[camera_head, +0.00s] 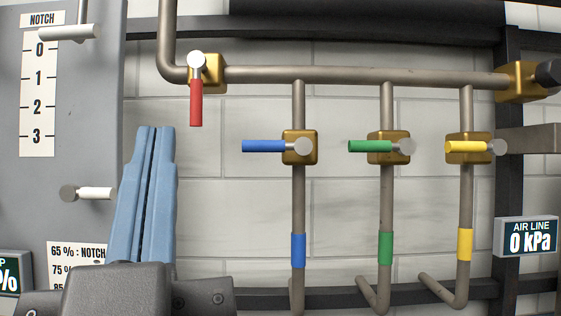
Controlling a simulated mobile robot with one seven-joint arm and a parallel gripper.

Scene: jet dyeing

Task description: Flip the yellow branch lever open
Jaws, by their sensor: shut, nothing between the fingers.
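The yellow branch lever (467,147) lies level on its brass valve block (469,160), its handle pointing left across the vertical pipe. A yellow band (465,243) marks the same pipe lower down. My gripper (155,131) points upward at the left of the view, its two blue fingers shut together and empty. It is well to the left of the yellow lever, with the blue and green levers between them. Nothing hides the yellow lever.
The blue lever (263,146) and green lever (370,146) also lie level. The red lever (196,100) hangs down on the top pipe (340,75). A grey panel (80,130) with white handles stands left. The air line display (528,237) reads 0 kPa.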

